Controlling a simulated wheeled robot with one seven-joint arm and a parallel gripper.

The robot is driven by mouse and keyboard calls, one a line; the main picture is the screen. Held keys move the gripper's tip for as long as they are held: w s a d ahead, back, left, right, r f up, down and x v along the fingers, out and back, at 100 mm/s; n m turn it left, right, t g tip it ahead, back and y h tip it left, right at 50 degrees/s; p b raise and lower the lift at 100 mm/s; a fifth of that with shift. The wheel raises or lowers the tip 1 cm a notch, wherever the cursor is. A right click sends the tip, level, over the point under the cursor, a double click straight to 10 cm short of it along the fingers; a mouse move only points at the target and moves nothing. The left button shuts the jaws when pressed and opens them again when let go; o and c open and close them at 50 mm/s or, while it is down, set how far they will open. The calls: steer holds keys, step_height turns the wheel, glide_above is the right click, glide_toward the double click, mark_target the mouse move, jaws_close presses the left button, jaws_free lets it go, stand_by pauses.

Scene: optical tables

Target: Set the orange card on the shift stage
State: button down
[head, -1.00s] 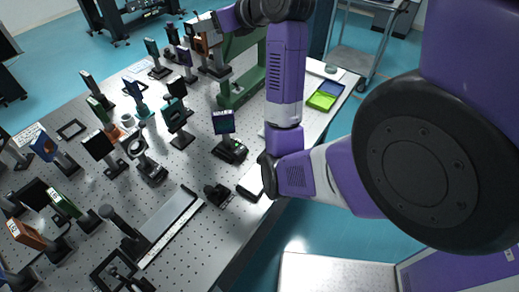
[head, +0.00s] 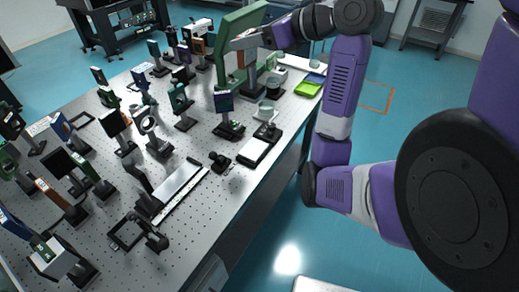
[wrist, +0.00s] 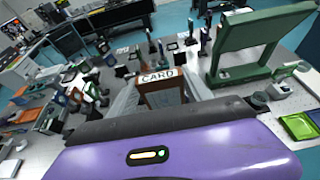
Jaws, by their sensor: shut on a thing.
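My gripper (head: 246,40) is shut on a card with an orange-brown edge and a "CARD" label; it shows in the wrist view (wrist: 163,88) between the two grey fingers. In the head view the gripper is at the top, in front of the large green frame, and its load is small and partly hidden. A long flat stage (head: 180,184) with a white scale strip lies on the table nearer the camera, apart from the gripper. I cannot tell for sure that it is the shift stage.
The perforated table (head: 205,150) holds several upright cards and optics on posts. The green frame (head: 225,50) stands close to my gripper. A dark blue card (head: 223,101) stands mid-table. A green tray (head: 308,89) lies by the right edge. An orange-framed plate (head: 48,191) stands at left.

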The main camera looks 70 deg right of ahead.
mark_target(252, 92)
step_height(252, 92, down, 20)
steer(key=b, duration=0.2)
steer(key=shift+b, duration=0.35)
steer(key=shift+a+f, duration=0.1)
steer(key=shift+f, duration=0.05)
steer(key=shift+c, duration=2.2)
jaws_free()
steer(key=shift+f, duration=0.15)
